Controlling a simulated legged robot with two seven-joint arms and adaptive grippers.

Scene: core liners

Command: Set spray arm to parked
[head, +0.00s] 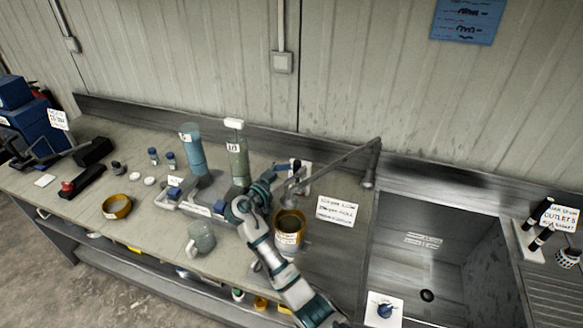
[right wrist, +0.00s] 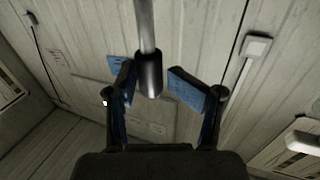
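The spray arm (head: 340,161) is a thin grey pipe. My right gripper (head: 298,178) is at the pipe's lower left end, behind the ochre tin. In the right wrist view its two blue-padded fingers (right wrist: 157,90) are spread apart. A metal rod with a dark sleeve (right wrist: 149,72) hangs between or beyond them; I see no contact, and depth is unclear. My left gripper is not in view.
The sink (head: 440,250) lies right of the bench, with a blue knob (head: 384,309) at its front. An ochre tin (head: 289,228), a clear mug (head: 201,238) and tall core tubes (head: 193,150) stand close around my right arm. A label card (head: 336,211) stands beside the tin.

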